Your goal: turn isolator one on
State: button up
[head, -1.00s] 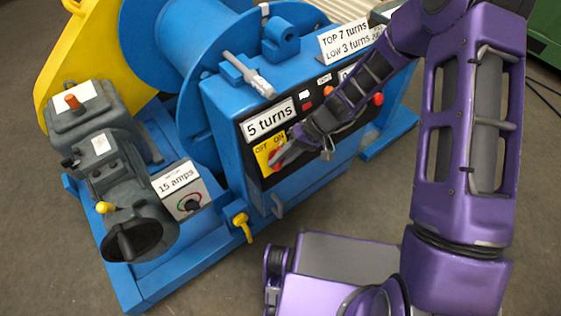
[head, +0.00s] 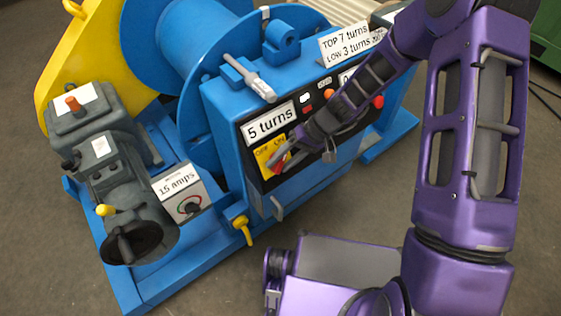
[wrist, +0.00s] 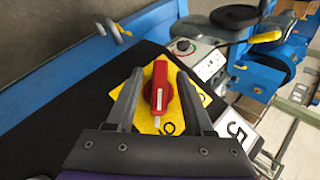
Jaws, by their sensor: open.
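Isolator one's red handle (wrist: 159,90) sits on a yellow plate (wrist: 148,116) in the wrist view. Its white-marked end points down the picture, next to a letter O that seems to belong to ON. My gripper (wrist: 160,76) is open, with one finger on each side of the handle and gaps showing. In the head view the red handle (head: 280,161) shows partly on the yellow plate (head: 263,153), left of my gripper (head: 287,164). The gripper covers part of the plate.
A "5 turns" label (head: 269,122) is above the plate. A red button (head: 377,101) is farther right on the black panel. A "15 amps" box (head: 183,188) stands left, and a yellow-handled lever (head: 242,228) below. Open floor lies in front.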

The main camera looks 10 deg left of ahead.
jog(key=p+v, duration=0.2)
jog(key=v, duration=1.5)
